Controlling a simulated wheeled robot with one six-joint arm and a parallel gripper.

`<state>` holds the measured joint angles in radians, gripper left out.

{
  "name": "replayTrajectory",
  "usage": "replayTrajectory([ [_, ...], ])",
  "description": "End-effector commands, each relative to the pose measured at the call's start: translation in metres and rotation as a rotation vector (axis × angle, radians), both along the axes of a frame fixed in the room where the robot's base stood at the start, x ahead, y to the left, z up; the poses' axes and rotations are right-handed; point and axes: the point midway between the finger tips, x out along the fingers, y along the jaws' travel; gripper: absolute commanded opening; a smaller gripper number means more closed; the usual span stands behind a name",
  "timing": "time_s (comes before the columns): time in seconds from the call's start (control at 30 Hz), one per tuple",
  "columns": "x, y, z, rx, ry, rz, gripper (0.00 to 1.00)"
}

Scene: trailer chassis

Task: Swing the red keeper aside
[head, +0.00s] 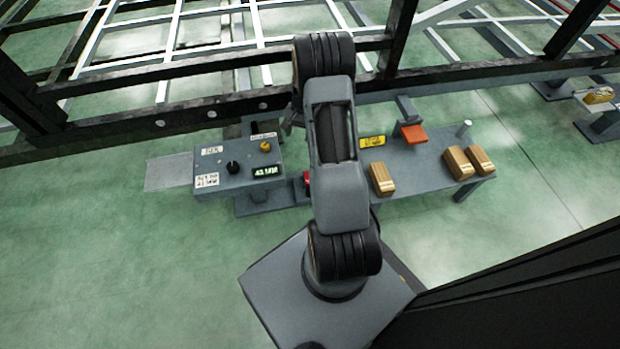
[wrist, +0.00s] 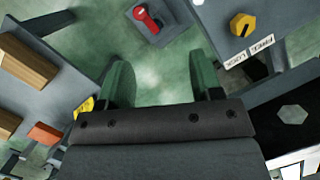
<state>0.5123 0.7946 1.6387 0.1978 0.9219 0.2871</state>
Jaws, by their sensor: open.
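The red keeper (wrist: 147,18) shows at the top of the wrist view, a small red lever on a grey plate, beyond my fingertips and apart from them. In the head view a sliver of red (head: 306,180) shows at the left edge of my arm; the arm hides the rest. My gripper (wrist: 160,75) is open and empty, its two greenish fingers spread wide with floor visible between them. In the head view my gripper is mostly hidden behind my arm.
A grey control box (head: 210,165) with a yellow knob (head: 265,146) stands left of my arm. A grey bench (head: 425,165) at right bears several tan blocks and an orange-red piece (head: 413,133). The dark chassis rail (head: 200,113) runs behind. Green floor is clear at left.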

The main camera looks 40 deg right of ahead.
Motion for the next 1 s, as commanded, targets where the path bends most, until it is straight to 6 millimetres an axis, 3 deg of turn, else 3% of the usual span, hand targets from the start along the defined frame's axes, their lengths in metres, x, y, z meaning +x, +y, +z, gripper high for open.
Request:
replayTrajectory([
  [0.03, -0.004, -0.013, -0.024, 0.021, 0.026, -0.054, 0.59],
  [0.2, -0.017, -0.042, -0.082, 0.066, 0.081, -0.189, 0.59],
  [0.4, -0.030, -0.055, -0.120, 0.094, 0.114, -0.270, 0.59],
  [0.57, -0.035, -0.053, -0.141, 0.100, 0.121, -0.289, 0.59],
  [1.0, -0.045, -0.024, -0.217, 0.100, 0.121, -0.288, 0.59],
])
